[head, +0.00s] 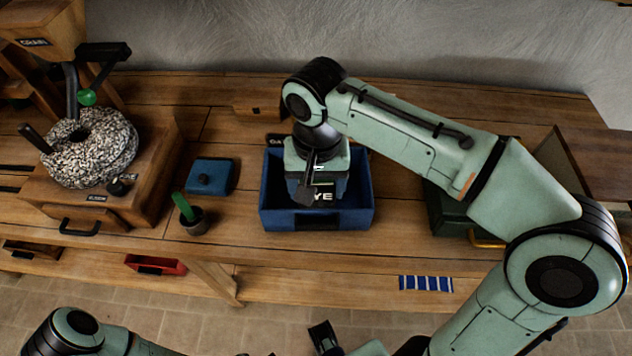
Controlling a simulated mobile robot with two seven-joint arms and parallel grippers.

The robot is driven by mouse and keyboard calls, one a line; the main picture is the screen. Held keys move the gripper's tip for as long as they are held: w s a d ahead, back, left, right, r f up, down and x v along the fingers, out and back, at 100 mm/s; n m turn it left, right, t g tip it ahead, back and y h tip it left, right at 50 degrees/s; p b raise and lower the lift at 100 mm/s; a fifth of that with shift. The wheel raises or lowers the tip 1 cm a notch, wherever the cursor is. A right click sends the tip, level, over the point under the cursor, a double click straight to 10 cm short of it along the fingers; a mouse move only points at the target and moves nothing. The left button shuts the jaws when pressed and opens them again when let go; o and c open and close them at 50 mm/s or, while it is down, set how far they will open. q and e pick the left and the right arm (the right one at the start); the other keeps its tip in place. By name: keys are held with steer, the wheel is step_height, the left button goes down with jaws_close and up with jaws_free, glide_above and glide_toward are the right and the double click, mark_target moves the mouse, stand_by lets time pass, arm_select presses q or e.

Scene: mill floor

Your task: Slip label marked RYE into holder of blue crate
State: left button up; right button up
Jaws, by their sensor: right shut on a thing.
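The blue crate (367,213) stands on the wooden bench in the middle of the head view. A dark holder (318,222) shows on its front face. My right gripper (316,188) points down over the crate and is shut on the dark RYE label (323,197). Only the white letters YE show; the gripper covers the rest. The label is just above the holder in the picture; I cannot tell whether they touch. My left arm enters at the bottom left. A dark part at the bottom centre may be my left gripper (324,338), but its jaws are unclear.
A blue lidded box (210,177) and a dark cup (195,222) with a green handle stand left of the crate. A mill with a stone (90,148) is farther left. A dark green box (450,212) stands right. A striped cloth (426,283) lies near the front.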

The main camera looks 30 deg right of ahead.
mark_target(317, 205)
steer(key=shift+d+f, duration=0.1)
steer(key=shift+f, duration=0.25)
steer(key=shift+f+b, duration=1)
steer(key=shift+b, duration=0.2)
steer(key=shift+f+b, duration=1.85)
steer(key=shift+f, duration=0.45)
steer(key=o, duration=1.1)
step_height(317, 205, up, 13)
steer(key=p, duration=0.4)
steer(key=shift+r, duration=0.2)
